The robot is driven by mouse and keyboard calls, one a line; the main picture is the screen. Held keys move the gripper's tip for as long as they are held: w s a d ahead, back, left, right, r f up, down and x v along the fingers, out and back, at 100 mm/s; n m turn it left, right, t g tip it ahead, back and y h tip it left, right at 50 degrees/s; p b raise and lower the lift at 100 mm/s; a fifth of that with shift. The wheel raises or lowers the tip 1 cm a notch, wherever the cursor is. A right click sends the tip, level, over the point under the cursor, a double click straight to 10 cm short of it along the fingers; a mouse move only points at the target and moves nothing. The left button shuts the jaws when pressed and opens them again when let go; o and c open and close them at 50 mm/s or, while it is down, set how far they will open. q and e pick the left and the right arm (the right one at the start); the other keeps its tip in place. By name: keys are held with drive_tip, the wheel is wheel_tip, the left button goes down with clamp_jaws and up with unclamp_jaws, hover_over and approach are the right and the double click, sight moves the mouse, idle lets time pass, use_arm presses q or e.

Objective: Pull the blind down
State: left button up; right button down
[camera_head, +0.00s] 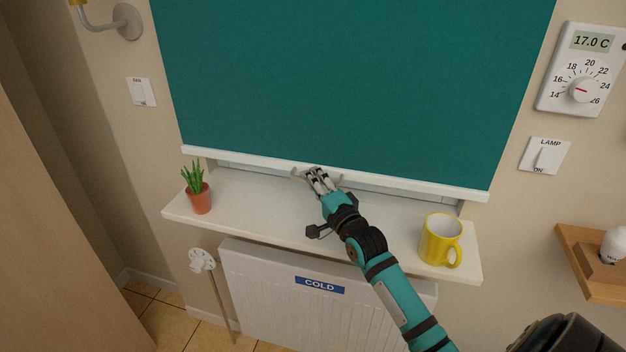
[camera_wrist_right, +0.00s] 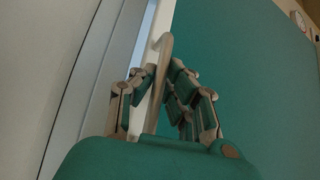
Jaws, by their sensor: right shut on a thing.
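The teal blind (camera_head: 350,80) hangs far down over the window, with its white bottom bar (camera_head: 420,185) a little above the white sill. A narrow strip of window frame shows below the bar. My right gripper (camera_head: 316,173) is at the middle of the bar, shut on the blind's pale handle (camera_head: 298,173). In the right wrist view, the handle (camera_wrist_right: 158,85) runs up between the fingers of my right gripper (camera_wrist_right: 160,75), with the teal cloth (camera_wrist_right: 260,80) to the right. The fingers partly hide the handle. My left gripper is not in view.
The sill (camera_head: 265,215) bears a potted plant (camera_head: 200,197) at left and a yellow mug (camera_head: 440,240) at right. A radiator (camera_head: 270,290) marked COLD is below. A thermostat (camera_head: 584,70), a lamp switch (camera_head: 545,156) and a wooden shelf (camera_head: 575,260) are on the right.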

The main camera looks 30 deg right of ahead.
wheel_tip(320, 180, down, 5)
drive_tip(key=b, duration=0.2)
drive_tip(key=shift+f+b, duration=0.1)
drive_tip(key=shift+b, duration=0.2)
drive_tip(key=c, duration=1.4)
unclamp_jaws()
drive_tip(key=shift+s, duration=0.1)
drive_tip(key=s, duration=0.4)
drive_tip(key=s+f, duration=0.1)
drive_tip(key=s, duration=0.6)
drive_tip(key=shift+s+a+f, duration=0.2)
drive_tip(key=shift+s+a, duration=0.15)
drive_tip(key=shift+a, duration=0.05)
